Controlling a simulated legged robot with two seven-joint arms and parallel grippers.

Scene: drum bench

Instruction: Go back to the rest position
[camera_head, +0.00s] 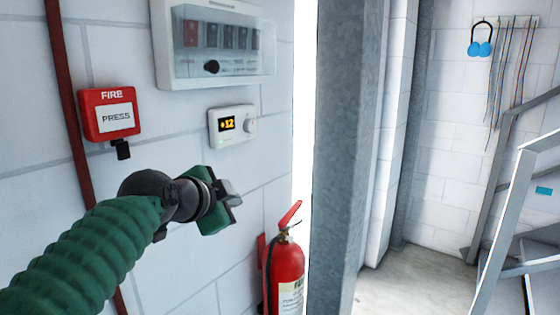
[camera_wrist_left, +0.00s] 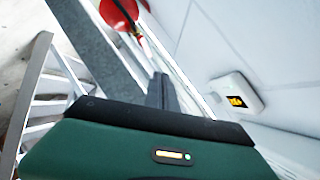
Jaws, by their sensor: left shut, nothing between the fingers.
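My left arm comes in from the lower left in the head view, in a green ribbed sleeve. My left gripper (camera_head: 232,193) is in front of the white block wall, below the thermostat and apart from it. It is shut and holds nothing; its dark fingers also show in the left wrist view (camera_wrist_left: 162,92). The white thermostat (camera_head: 232,125) with a lit yellow display is on the wall, and it also shows in the left wrist view (camera_wrist_left: 236,97). My right gripper is in neither view.
A red fire call box (camera_head: 109,113) and a grey breaker panel (camera_head: 213,43) are on the wall. A red extinguisher (camera_head: 285,272) stands right of my gripper. A grey steel column (camera_head: 345,140) rises beside it. Metal stairs (camera_head: 520,200) are at the right, with clear floor (camera_head: 415,285) between.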

